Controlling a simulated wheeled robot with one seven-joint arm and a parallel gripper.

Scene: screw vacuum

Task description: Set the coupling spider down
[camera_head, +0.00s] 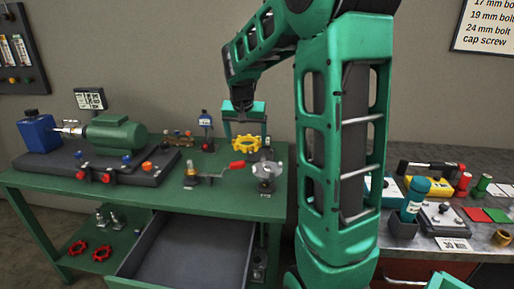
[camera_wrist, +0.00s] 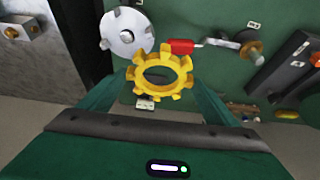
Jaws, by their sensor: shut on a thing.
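The coupling spider is a yellow toothed ring (camera_head: 246,143). It also shows in the wrist view (camera_wrist: 160,77), level between the two green fingers. My gripper (camera_head: 245,140) is shut on the spider and holds it over the right part of the green table (camera_head: 235,206). In the wrist view my gripper (camera_wrist: 158,85) spans the ring from both sides. I cannot tell how high the spider is above the table top.
Below is an open drawer (camera_head: 190,252). A cluttered grey bench (camera_head: 400,241) is at right.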

